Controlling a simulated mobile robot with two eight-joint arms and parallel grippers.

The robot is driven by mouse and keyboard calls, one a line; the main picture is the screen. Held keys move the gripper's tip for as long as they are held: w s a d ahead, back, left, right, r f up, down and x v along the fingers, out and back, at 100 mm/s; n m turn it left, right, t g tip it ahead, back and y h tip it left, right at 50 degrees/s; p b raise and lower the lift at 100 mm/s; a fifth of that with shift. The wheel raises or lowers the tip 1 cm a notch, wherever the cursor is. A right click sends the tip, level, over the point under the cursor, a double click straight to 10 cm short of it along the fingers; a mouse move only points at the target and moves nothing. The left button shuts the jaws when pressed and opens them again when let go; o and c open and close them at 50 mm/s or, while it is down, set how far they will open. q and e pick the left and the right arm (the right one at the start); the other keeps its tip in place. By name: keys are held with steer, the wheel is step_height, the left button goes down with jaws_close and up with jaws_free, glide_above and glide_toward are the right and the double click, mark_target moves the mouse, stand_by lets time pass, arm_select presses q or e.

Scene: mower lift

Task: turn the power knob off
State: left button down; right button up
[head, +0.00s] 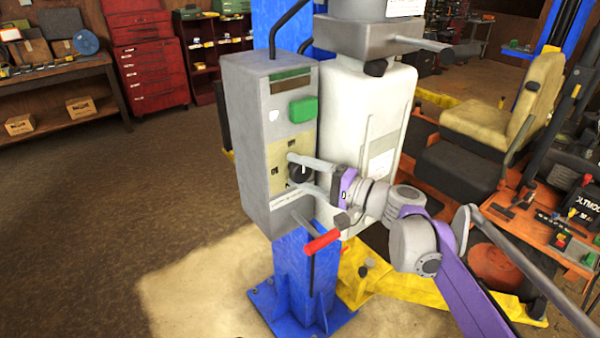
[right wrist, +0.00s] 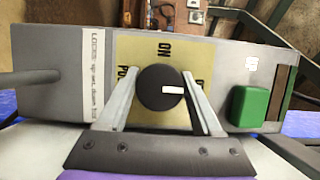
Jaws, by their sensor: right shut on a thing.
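The black round power knob (head: 299,173) sits on a yellow label plate (head: 279,170) on the front of the grey control box (head: 252,130). My right gripper (head: 291,172) has one finger on each side of the knob and is shut on it. In the right wrist view the knob (right wrist: 153,88) shows a white mark on its right half. "ON" is printed above the knob there. Lettering left and right of it is partly hidden by the fingers. My left gripper is not in view.
A green button (head: 303,109) is higher on the box. A red-handled lever (head: 322,241) juts out below it. The blue lift post (head: 303,275) stands underneath. A mower with a tan seat (head: 495,110) is at the right. Open floor lies to the left.

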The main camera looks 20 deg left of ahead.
stand_by(0.5)
steer(key=o, duration=1.4)
steer(key=shift+c, duration=0.2)
steer(key=shift+d, duration=0.15)
steer(key=v, duration=1)
steer(key=shift+s+d+b, duration=0.15)
steer(key=shift+d+b, duration=0.1)
steer(key=shift+b, duration=0.15)
